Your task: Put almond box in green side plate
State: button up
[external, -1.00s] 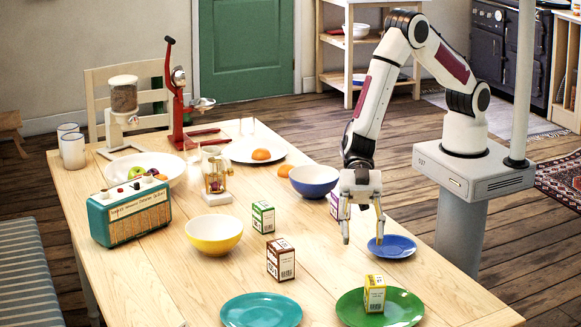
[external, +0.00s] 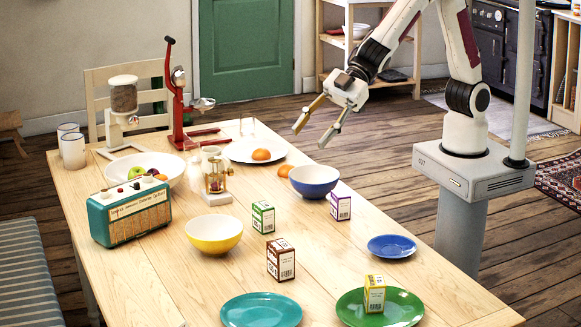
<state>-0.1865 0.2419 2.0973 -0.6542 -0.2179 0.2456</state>
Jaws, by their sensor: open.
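The green side plate (external: 349,306) lies at the near right of the table. A small yellow and white box (external: 375,294) stands upright on it. A green box (external: 263,217), a brown box (external: 280,260) and a purple box (external: 340,206) stand upright on the bare table. The labels are too small to read, so I cannot tell by print which is the almond box. My gripper (external: 310,138) is open and empty, raised above the far right part of the table, well away from the green plate. Both fingers point down and left.
A teal plate (external: 261,311) lies left of the green plate, and a small blue plate (external: 392,246) lies behind it. A yellow bowl (external: 214,234), a blue bowl (external: 314,181) and a teal radio (external: 130,211) stand farther back. Bare wood lies between the boxes.

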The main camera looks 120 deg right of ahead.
jog(key=s+d+r+m+g+h, duration=0.1)
jog(key=s+d+r+m+h, duration=0.15)
jog(key=s+d, duration=0.5)
jog(key=s+d+r+m+g+h, duration=0.15)
jog(key=s+d+r, duration=0.25)
jog(key=s+d, duration=0.4)
jog(key=s+f+m+g, duration=0.2)
jog(key=s+m, duration=0.1)
jog(key=s, duration=1.9)
jog(key=shift+s+a+f, duration=0.15)
jog(key=shift+a+f, duration=0.15)
jog(key=shift+f, duration=0.05)
